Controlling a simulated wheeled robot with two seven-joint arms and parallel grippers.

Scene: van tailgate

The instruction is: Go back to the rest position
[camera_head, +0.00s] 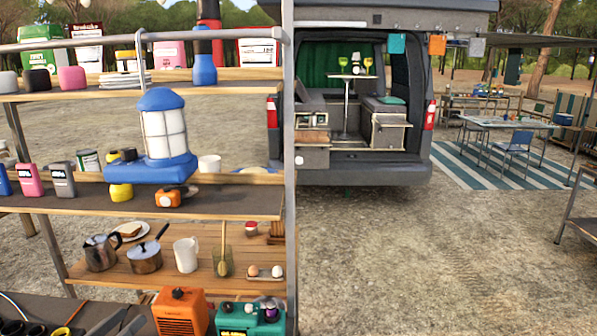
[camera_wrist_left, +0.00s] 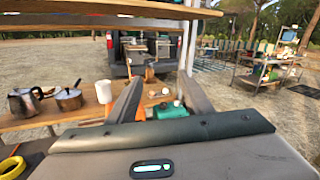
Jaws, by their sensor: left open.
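My left gripper (camera_head: 120,322) is low at the bottom left of the head view, where only its dark fingers show at the picture's edge. In the left wrist view its two grey fingers (camera_wrist_left: 160,80) stand apart with nothing held between them. Past the fingers are an orange box (camera_head: 180,310) and a green box (camera_head: 250,318); the green box also shows in the wrist view (camera_wrist_left: 171,110). My right gripper is in neither view.
A shelf rack (camera_head: 230,200) with a blue lantern (camera_head: 165,135), a coffee pot (camera_head: 101,252), a saucepan (camera_head: 145,258) and a white mug (camera_head: 186,254) fills the left. A yellow ring (camera_wrist_left: 12,168) lies beside my gripper. Open ground (camera_head: 430,260) lies right, before the van (camera_head: 365,172).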

